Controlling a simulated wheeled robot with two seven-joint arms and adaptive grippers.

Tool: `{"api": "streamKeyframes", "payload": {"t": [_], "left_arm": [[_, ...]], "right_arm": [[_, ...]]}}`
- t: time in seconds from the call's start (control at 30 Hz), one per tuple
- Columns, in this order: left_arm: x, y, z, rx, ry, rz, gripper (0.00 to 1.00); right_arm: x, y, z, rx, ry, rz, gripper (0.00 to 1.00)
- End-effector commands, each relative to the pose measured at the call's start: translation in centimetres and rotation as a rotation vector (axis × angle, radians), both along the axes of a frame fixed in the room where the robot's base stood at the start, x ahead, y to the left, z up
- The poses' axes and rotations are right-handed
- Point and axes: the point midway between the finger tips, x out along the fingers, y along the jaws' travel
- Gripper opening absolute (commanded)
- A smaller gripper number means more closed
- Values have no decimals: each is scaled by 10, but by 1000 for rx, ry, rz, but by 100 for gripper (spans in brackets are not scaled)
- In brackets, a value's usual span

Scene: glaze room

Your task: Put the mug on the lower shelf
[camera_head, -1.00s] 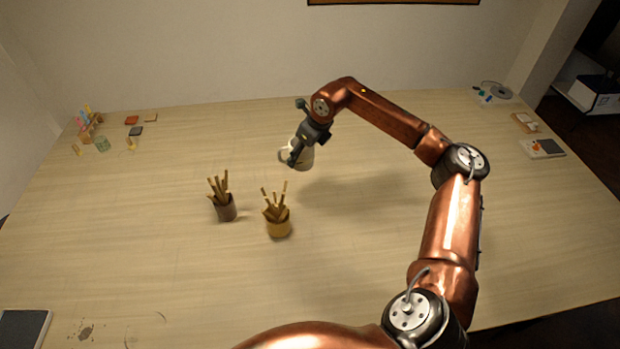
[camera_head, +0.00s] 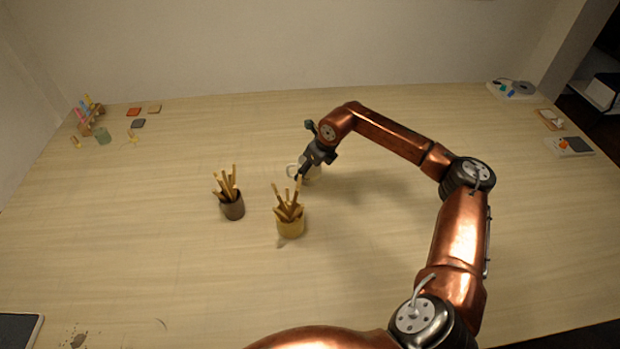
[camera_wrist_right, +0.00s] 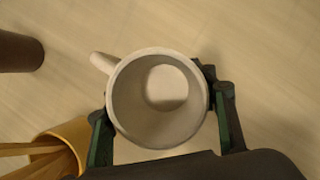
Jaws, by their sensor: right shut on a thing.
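The mug (camera_wrist_right: 117,95) is pale, round and empty, with its handle at the upper left in the right wrist view. My right gripper (camera_wrist_right: 162,125) is shut on it, with a finger on each side of the body. In the head view the mug's handle (camera_head: 292,170) shows left of the right gripper (camera_head: 306,174), which hides much of the body. The mug's opening faces the wrist camera. I cannot tell whether its base touches the table. A white shelf (camera_head: 600,92) shows partly at the right edge, beyond the table. My left gripper is out of view.
On the table (camera_head: 130,240), a yellow pot (camera_head: 291,228) and a brown pot (camera_head: 233,210) hold sticks, close to the gripper's left and front. Small items lie at the back left. A white tray (camera_head: 513,92) and a pale box (camera_head: 568,147) lie at the right.

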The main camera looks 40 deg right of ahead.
Motion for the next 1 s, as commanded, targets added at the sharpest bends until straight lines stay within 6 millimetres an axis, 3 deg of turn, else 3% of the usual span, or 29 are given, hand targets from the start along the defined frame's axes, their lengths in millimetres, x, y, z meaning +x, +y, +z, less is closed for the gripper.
{"api": "streamKeyframes", "payload": {"t": [0.33,0.73,0.77,1.0], "left_arm": [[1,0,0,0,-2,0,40],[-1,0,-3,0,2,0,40],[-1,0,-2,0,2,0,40],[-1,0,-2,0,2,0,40]], "right_arm": [[0,0,-37,2,-1,-1,20],[1,0,-43,0,-2,0,20],[0,0,-43,-1,-1,1,55],[0,0,-42,-1,-1,1,70]]}}
